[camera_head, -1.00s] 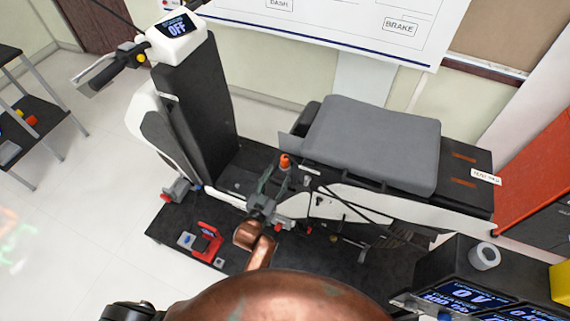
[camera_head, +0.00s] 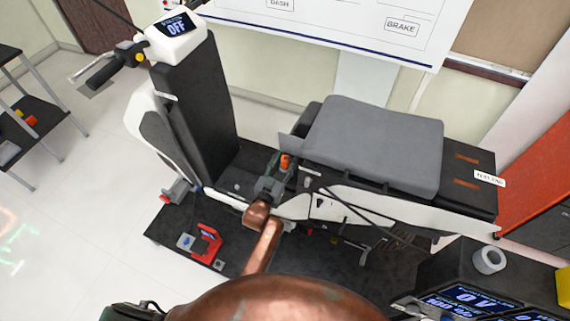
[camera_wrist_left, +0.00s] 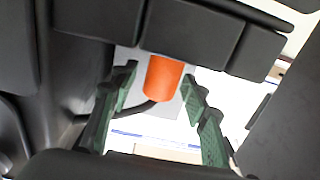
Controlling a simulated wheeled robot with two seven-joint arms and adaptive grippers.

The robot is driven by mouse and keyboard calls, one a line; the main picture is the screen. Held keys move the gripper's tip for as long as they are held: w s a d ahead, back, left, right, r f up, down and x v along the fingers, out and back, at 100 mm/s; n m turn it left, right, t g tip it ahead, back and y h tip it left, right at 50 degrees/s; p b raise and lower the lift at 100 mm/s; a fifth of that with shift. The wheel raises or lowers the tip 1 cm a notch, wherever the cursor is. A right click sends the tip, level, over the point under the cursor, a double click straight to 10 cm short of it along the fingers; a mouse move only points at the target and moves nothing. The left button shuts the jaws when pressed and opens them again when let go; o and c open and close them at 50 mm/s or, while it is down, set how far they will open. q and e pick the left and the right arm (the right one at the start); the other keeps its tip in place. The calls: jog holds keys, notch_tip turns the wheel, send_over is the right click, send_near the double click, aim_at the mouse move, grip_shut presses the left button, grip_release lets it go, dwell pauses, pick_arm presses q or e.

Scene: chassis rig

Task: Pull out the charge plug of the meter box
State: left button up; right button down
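The orange plug (camera_head: 285,161) stands upright on the rig's deck, just left of the grey seat. It also shows in the left wrist view (camera_wrist_left: 163,78), with a dark cable beside its lower end. My left gripper (camera_head: 279,167) is at the plug. In the left wrist view its green-padded fingers (camera_wrist_left: 160,80) stand apart on either side of the orange body, with a narrow gap at the left tip. The meter box (camera_head: 458,262) with lit blue displays is at the lower right. My right gripper cannot be made out.
The grey seat (camera_head: 375,143) and white side panel (camera_head: 385,211) are close right of the left gripper. The black upright column (camera_head: 195,105) rises to its left. A red bracket (camera_head: 208,242) is on the deck's front left. A thin dark cable runs across the side panel.

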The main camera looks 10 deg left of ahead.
pick_arm(q)
grip_shut()
jog(key=shift+r, duration=0.1)
dwell(0.3)
